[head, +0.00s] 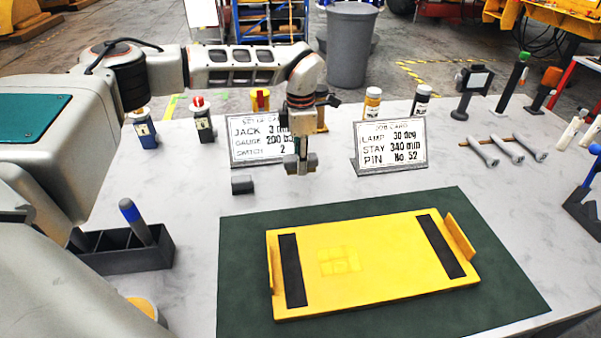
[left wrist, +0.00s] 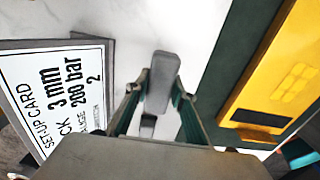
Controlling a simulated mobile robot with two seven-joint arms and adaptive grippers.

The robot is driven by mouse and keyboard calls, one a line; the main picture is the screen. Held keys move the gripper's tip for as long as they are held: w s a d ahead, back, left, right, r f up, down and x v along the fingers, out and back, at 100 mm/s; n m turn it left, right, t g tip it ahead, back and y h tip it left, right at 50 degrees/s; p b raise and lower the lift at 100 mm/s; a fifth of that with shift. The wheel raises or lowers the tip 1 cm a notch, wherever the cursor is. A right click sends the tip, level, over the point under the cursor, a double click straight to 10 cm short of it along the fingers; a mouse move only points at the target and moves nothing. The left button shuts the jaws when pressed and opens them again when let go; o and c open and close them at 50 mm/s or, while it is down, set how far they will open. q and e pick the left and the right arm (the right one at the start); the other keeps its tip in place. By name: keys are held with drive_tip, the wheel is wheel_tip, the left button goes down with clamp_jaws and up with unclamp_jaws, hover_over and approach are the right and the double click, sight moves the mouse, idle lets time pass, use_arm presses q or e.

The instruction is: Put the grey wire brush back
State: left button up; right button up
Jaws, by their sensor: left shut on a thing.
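My left gripper (head: 301,168) is shut on a grey bar-shaped thing, which I take to be the grey wire brush (head: 312,161). It is held across the fingers, above the pale table behind the green mat. In the left wrist view the brush (left wrist: 162,80) is between the fingertips of the left gripper (left wrist: 160,92); no bristles can be made out. My right gripper is not in view.
A small dark grey block (head: 242,184) lies left of the gripper. A yellow plate (head: 375,265) lies on the green mat (head: 245,235). Bare table lies between tray and mat.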

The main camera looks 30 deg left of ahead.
use_arm(q)
wheel_tip(320, 180, down, 4)
drive_tip(key=shift+f, duration=0.15)
idle(0.3)
drive_tip(key=o, duration=1.2)
drive_tip(key=shift+f, duration=0.1)
drive_tip(key=shift+c, duration=0.2)
wheel_tip(320, 180, up, 12)
drive_tip(key=shift+r, duration=0.15)
drive_tip(key=shift+s+d, duration=0.1)
